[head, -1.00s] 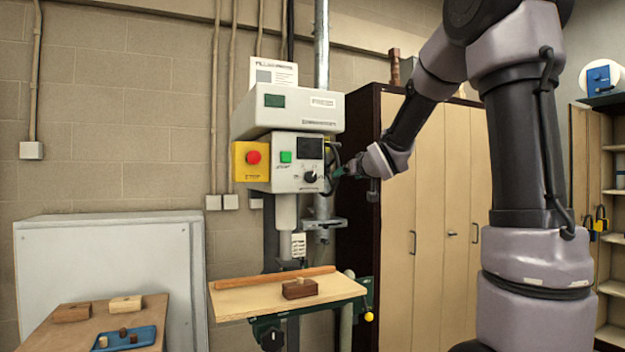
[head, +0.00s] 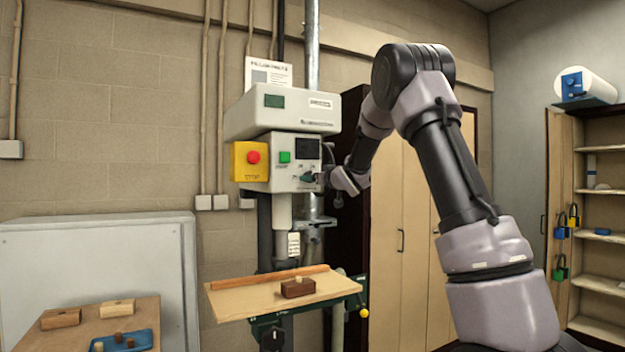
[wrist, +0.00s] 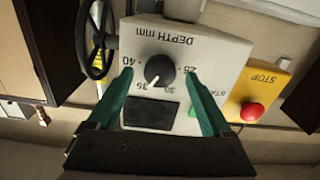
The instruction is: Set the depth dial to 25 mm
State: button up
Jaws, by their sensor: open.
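The depth dial (wrist: 159,70) is a round black knob on the pale control panel (wrist: 218,50) of the drilling machine. Its white pointer mark points down-left in the wrist view, close to the 35 label. The labels 40, 35, 30 and 25 run around it, with 25 on the right. My gripper (wrist: 158,76) is open, its two teal fingers on either side of the dial; I cannot tell whether they touch it.
A yellow box with a red stop button (wrist: 251,112) sits beside the panel, with a green start button (head: 285,157) between it and the dial. A black handwheel (wrist: 97,40) is close to the left finger. Below, a wooden block (head: 297,288) rests on the machine's table (head: 240,296).

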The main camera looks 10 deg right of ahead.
jog(key=shift+w+a, duration=0.25)
jog(key=shift+w, duration=0.45)
grip_shut()
jog(key=shift+n, duration=0.4)
jog(key=n, duration=2.3)
